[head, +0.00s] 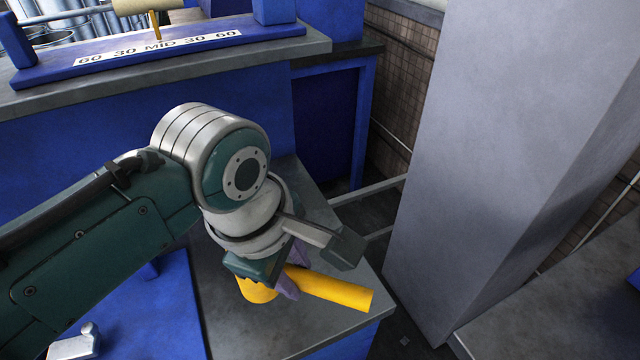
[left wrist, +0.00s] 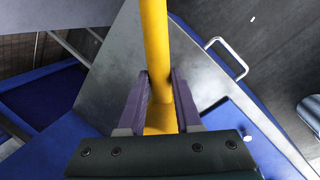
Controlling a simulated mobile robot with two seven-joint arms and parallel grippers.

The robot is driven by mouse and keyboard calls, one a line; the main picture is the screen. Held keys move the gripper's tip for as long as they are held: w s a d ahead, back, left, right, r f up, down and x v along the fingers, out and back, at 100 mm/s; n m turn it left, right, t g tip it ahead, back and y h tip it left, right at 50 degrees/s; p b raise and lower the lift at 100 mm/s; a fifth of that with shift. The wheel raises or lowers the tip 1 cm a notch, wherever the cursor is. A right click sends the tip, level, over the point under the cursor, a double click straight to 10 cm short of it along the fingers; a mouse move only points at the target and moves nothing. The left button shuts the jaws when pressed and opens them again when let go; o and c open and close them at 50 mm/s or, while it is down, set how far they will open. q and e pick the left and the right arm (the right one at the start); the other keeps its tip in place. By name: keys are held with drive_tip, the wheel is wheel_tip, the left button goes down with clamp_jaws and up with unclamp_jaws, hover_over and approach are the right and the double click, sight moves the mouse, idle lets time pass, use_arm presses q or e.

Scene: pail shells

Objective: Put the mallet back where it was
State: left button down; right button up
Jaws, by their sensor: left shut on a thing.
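A yellow mallet (head: 335,290) is in my left gripper (head: 286,275), near the front right corner of the grey counter. One long yellow cylinder points right, toward the counter's edge. A shorter yellow part (head: 257,293) shows to the left under the gripper. In the left wrist view the yellow bar (left wrist: 156,45) runs up from between the two purple fingers. The fingers are shut on it. My right gripper is not in view.
A blue stand with a scale strip (head: 157,47) marked 60 30 MID 30 60 is on the back counter (head: 200,70). A blue panel (head: 165,315) with a small metal fitting lies left of the gripper. A large grey pillar (head: 500,150) rises at right, across a gap.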

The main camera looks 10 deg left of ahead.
use_arm(q)
drive_tip(key=shift+f+b, duration=0.9)
drive_tip(key=shift+f, duration=1.85)
drive_tip(key=shift+f, duration=0.2)
drive_tip(key=c, duration=0.6)
unclamp_jaws()
